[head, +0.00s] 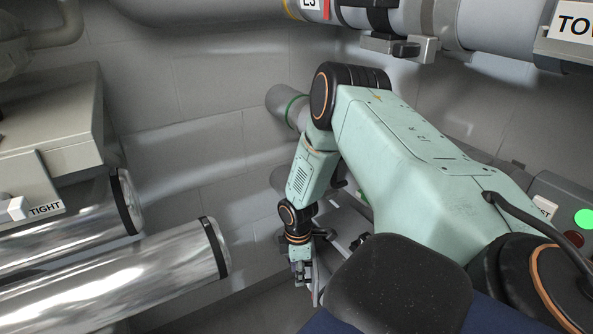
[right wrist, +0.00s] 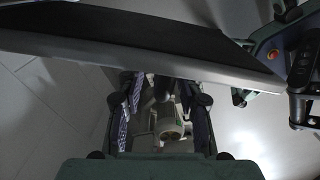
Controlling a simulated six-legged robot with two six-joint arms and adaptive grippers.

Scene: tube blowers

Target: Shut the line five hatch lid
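The pipe with a cut-off label that seems to read L5 (head: 310,4) runs along the top of the head view. My right arm reaches down and away, with its gripper (head: 302,274) beside a thin grey plate (head: 319,282); I cannot tell whether they touch. In the right wrist view the right gripper (right wrist: 160,88) has its fingers apart, with a pale grey fitting (right wrist: 167,124) showing between them. A dark slab with a grey edge (right wrist: 150,53) crosses above the fingertips. I cannot tell which part is the hatch lid. My left gripper is not seen.
Shiny metal tubes (head: 120,272) lie at the left, below a grey box with a TIGHT label (head: 45,209). A control box with a lit green button (head: 584,219) is at the right. A grey bracket (head: 398,46) hangs under the top pipe. Tiled wall stands behind.

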